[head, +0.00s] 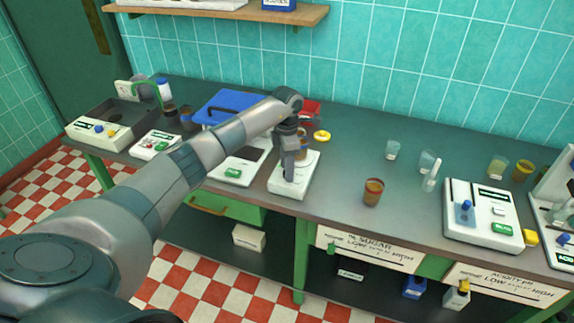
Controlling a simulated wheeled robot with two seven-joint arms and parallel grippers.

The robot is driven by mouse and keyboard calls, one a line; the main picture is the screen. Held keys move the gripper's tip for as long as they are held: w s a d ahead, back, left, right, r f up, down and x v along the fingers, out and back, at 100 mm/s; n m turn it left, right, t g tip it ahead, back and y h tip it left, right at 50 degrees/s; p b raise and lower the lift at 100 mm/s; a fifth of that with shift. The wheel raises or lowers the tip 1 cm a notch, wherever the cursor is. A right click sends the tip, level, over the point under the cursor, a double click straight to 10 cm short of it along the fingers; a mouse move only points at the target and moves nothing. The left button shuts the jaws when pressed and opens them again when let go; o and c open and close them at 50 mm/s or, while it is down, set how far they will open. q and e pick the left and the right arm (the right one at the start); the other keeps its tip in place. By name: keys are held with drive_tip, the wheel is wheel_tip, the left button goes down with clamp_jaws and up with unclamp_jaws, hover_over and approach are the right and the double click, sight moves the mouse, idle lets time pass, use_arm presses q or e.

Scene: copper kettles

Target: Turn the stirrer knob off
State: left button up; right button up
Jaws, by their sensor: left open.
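A white box-shaped device (306,184), which looks like the stirrer, stands near the front edge of the bench. A brown beaker (302,140) shows partly behind my gripper, at the back of the device. My left gripper (290,176) points down over the front part of the device, its fingertips close to the top. It is open, though the gap between the fingers hardly shows. The knob cannot be made out; the gripper covers that part of the device. I cannot tell whether the fingers touch it. My right gripper is not in view.
Left of the device are a white scale (240,165) and a blue case (225,106). A brown cup (373,191) stands to the right, with clear beakers (392,150) farther back. Another white instrument (483,215) with a blue knob stands farther right.

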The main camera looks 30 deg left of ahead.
use_arm(q)
drive_tip(key=shift+f, duration=0.3)
drive_tip(key=shift+c, duration=0.3)
drive_tip(key=c, duration=1)
